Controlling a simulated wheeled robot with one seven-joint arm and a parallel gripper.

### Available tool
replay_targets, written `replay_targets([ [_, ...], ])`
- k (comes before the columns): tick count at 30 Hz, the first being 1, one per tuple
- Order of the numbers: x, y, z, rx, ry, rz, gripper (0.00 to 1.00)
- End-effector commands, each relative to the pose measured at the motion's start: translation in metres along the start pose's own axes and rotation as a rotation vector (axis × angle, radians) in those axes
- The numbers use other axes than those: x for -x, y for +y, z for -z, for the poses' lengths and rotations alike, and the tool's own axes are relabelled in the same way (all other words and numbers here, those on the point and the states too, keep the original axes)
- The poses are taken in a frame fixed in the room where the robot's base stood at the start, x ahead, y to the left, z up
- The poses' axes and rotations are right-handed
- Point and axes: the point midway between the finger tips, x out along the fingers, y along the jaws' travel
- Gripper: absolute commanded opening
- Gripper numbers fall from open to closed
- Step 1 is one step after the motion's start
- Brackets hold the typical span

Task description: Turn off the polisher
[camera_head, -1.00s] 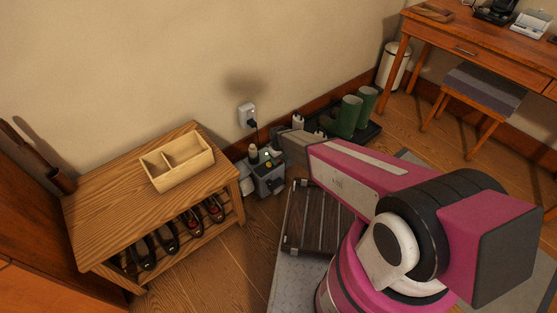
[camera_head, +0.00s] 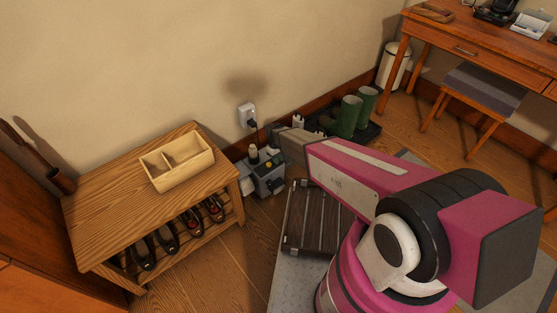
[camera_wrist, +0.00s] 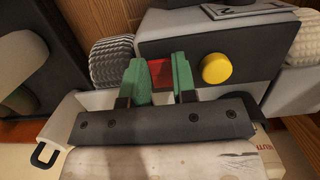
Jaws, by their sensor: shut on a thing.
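The polisher (camera_head: 266,178) is a grey box on the floor by the wall, right of the shoe bench. In the wrist view its dark grey face (camera_wrist: 225,45) fills the upper middle, with a yellow round button (camera_wrist: 216,68) and ribbed grey rollers (camera_wrist: 113,52) at the side. My gripper (camera_wrist: 161,82) has green fingertips at this face, left of the yellow button. They are shut on a red switch (camera_wrist: 160,68) between them. In the head view my gripper (camera_head: 283,142) reaches the polisher, and its fingertips are hard to make out.
A wooden shoe bench (camera_head: 110,205) with an open box (camera_head: 178,162) stands left. A wall outlet (camera_head: 247,115) with a plug is above the polisher. Green boots (camera_head: 349,117) on a dark tray stand right. A desk (camera_head: 480,45) and stool (camera_head: 485,88) are farther right.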

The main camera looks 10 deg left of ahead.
Motion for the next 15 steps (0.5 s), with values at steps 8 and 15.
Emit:
replay_targets([
  [8,0.0011,0.0001,0.0026,0.0,-0.09,0.0,0.02],
  [15,0.0014,0.0001,0.0022,0.0,-0.09,-0.001,0.02],
])
